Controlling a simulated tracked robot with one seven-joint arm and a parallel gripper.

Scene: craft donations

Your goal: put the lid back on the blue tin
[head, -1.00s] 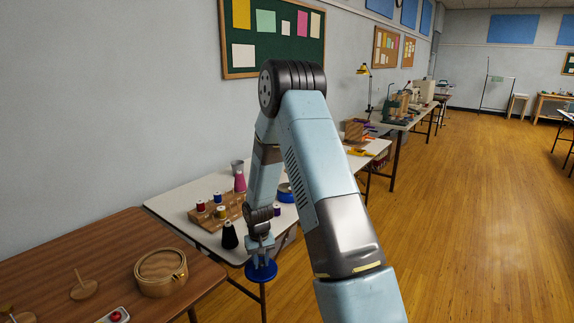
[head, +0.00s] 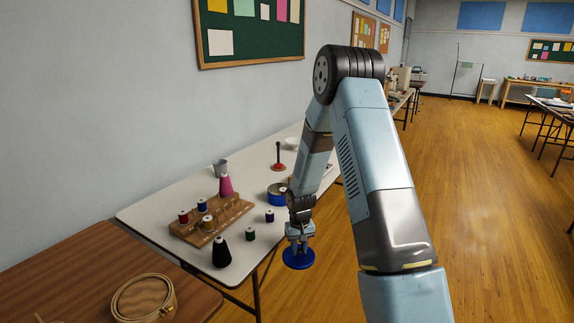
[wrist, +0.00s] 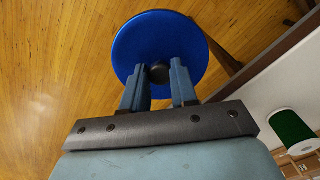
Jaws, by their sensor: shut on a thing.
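My gripper (head: 298,240) is shut on the dark knob of a round blue lid (head: 299,260). In the wrist view the lid (wrist: 160,40) hangs flat beyond my fingers (wrist: 160,85), over the wooden floor just off the table's edge. The blue tin (head: 277,197) stands on the white table, behind and left of my gripper in the head view. Its top looks open; part of its right side is hidden by a small spool and my arm.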

